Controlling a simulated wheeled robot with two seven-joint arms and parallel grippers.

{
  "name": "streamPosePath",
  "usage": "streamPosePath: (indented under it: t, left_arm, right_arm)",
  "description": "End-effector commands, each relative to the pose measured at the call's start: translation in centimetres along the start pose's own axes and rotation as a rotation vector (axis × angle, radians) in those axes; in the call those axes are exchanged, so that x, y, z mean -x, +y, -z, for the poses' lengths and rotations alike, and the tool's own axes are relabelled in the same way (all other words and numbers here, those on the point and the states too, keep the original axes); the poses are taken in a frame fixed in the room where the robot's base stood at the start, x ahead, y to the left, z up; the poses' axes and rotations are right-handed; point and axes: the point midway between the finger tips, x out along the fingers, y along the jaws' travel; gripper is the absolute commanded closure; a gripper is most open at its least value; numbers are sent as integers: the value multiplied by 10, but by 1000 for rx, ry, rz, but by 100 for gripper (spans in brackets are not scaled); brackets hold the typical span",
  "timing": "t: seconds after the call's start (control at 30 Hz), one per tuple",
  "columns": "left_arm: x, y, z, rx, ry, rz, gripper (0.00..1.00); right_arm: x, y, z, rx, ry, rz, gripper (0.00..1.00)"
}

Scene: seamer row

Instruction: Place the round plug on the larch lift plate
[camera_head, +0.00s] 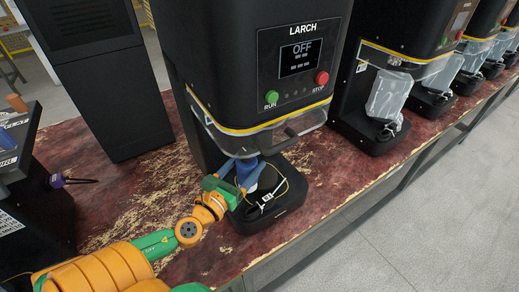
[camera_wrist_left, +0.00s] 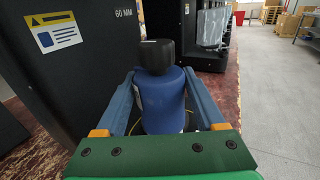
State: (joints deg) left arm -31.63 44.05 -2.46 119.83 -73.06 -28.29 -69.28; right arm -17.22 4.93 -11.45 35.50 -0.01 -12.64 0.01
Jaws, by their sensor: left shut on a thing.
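The LARCH seamer (camera_head: 300,60) stands at the centre of the head view, its display reading OFF. My left gripper (camera_head: 247,173) is shut on a blue cylinder, the round plug (camera_head: 246,174), under the machine's head. In the left wrist view the plug (camera_wrist_left: 162,100) stands upright between the two blue fingers, with a black knob-like part (camera_wrist_left: 157,55) above it. The larch lift plate is not clearly made out; the black base (camera_head: 280,215) where it would be lies below the plug, partly hidden by my gripper. I cannot tell whether the plug touches it. My right gripper is not in view.
A clear guard (camera_head: 300,122) hangs close above my left gripper. A white tag with a cable (camera_head: 266,197) lies on the base. More seamers (camera_head: 400,75) stand to the right. The worn red bench (camera_head: 130,190) is mostly clear on the left, with a dark device (camera_head: 30,190) at its end.

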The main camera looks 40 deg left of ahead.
Motion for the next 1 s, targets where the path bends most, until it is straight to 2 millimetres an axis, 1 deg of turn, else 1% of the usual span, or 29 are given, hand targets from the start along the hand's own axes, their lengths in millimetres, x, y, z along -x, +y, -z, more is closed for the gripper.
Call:
streamPosePath:
  t: [0.03,0.1,0.2,0.3,0.37,0.43,0.6,0.63,0.7,0.77,0.93,0.97,1.0]
  left_arm:
    - [-15,0,-4,0,-8,-1,100]
    - [-36,1,-4,0,-8,-3,100]
    - [-58,0,-2,1,-5,-2,100]
    - [-72,0,0,1,-3,-1,100]
    - [-76,0,0,0,-3,-1,100]
    - [-78,0,5,1,-3,0,100]
    - [-78,0,41,1,-3,0,100]
    - [-78,0,42,1,-3,0,100]
    - [-78,0,36,1,-3,0,100]
    - [-78,0,35,1,-3,0,100]
    - [-78,0,39,1,-3,0,100]
    - [-78,0,38,1,-3,0,23]
    - [-78,0,37,1,-3,0,13]
  right_arm:
    - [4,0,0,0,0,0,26]
    - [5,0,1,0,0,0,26]
    - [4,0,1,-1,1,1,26]
    - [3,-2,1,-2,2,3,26]
    - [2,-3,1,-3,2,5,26]
    - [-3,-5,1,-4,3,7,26]
    - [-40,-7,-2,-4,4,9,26]
    - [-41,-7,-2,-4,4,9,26]
    - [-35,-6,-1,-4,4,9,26]
    - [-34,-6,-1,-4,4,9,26]
    - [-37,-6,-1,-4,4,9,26]
    - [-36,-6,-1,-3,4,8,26]
    - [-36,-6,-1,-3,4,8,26]
